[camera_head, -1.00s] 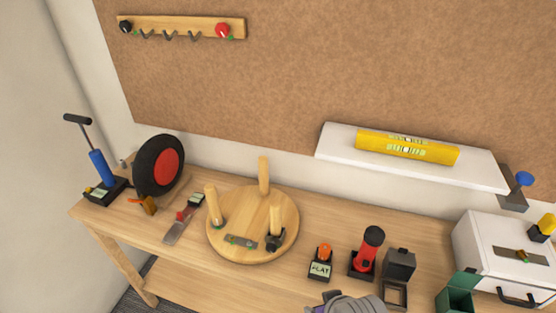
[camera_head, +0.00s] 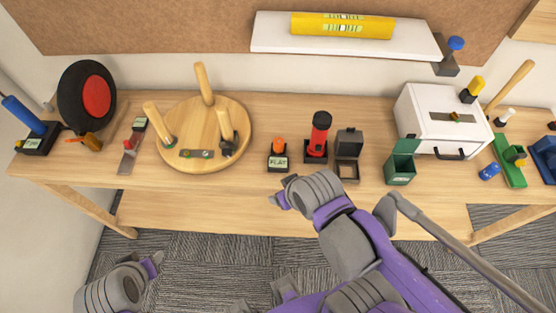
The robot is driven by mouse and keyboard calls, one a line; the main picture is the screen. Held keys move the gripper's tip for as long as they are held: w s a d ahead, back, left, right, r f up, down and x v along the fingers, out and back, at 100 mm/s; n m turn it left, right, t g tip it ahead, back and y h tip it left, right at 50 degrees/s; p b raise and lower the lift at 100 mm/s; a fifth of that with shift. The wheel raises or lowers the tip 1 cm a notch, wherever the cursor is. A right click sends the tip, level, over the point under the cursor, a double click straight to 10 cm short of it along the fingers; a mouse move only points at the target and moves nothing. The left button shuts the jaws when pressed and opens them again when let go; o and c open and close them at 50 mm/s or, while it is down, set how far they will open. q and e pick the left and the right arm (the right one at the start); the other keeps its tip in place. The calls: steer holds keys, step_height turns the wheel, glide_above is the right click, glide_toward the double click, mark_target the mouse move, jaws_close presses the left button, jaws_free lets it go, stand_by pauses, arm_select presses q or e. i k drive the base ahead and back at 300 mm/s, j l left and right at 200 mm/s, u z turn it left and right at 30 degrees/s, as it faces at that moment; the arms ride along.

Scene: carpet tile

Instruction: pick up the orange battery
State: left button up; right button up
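A small orange piece (camera_head: 278,146) stands upright in a black holder (camera_head: 278,162) with a label, on the workbench left of the red and black torch. It may be the orange battery; its lower part is hidden in the holder. My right gripper (camera_head: 279,200) is at the bench's front edge, just below and in front of that holder, apart from it. Its fingers are mostly hidden behind the wrist. My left gripper (camera_head: 151,265) is low at the lower left, over the floor and away from the bench. Its fingers do not show clearly.
A red and black torch (camera_head: 319,134), a dark open box (camera_head: 348,150) and a green bin (camera_head: 400,164) stand right of the holder. A round wooden piece with upright legs (camera_head: 225,108) is to its left. A blue cylinder (camera_head: 489,172) lies near a white box (camera_head: 425,112).

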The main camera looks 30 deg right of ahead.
mark_target(279, 142)
steer(key=z, duration=1.6)
